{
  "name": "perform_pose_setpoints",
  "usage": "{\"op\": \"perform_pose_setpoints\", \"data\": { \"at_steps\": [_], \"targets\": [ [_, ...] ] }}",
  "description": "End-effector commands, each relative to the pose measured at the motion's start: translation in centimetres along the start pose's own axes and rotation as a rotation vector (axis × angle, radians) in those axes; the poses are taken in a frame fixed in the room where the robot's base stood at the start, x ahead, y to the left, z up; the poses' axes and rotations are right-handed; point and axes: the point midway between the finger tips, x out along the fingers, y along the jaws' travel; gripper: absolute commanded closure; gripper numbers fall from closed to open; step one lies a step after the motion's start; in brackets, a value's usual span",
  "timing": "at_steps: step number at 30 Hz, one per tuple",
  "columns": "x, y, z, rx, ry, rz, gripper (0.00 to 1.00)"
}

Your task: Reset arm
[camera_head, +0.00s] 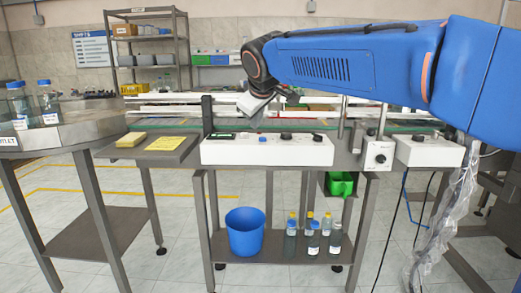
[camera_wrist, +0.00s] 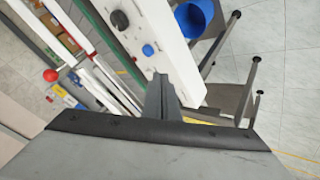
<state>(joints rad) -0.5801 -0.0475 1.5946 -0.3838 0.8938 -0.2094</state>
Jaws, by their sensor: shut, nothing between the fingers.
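My blue arm reaches in from the right in the head view, above the feeder table. My gripper (camera_head: 290,96) hangs at its end, mostly hidden behind the arm's wrist, above and behind the white control box (camera_head: 267,149). In the wrist view my gripper (camera_wrist: 160,78) shows its dark fingers together, with nothing held between them. The control box also shows in the wrist view (camera_wrist: 165,40), with its black and blue knobs beyond the fingertips. The fingers appear apart from it.
A steel table with a blue bucket (camera_head: 245,232) and several capped bottles (camera_head: 313,238) on its lower shelf stands in front. A round table with bottles (camera_head: 48,103) is at left. A second control box (camera_head: 428,150) is at right.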

Motion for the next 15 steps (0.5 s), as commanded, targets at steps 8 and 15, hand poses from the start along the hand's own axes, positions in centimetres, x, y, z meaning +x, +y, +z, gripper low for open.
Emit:
{"op": "perform_pose_setpoints", "data": {
  "at_steps": [8,15],
  "targets": [
    [-1.1,0.8,4.8,0.065,-0.036,-0.006,1.00],
    [-2.5,1.2,11.6,0.157,-0.087,-0.015,1.00]
  ]
}}
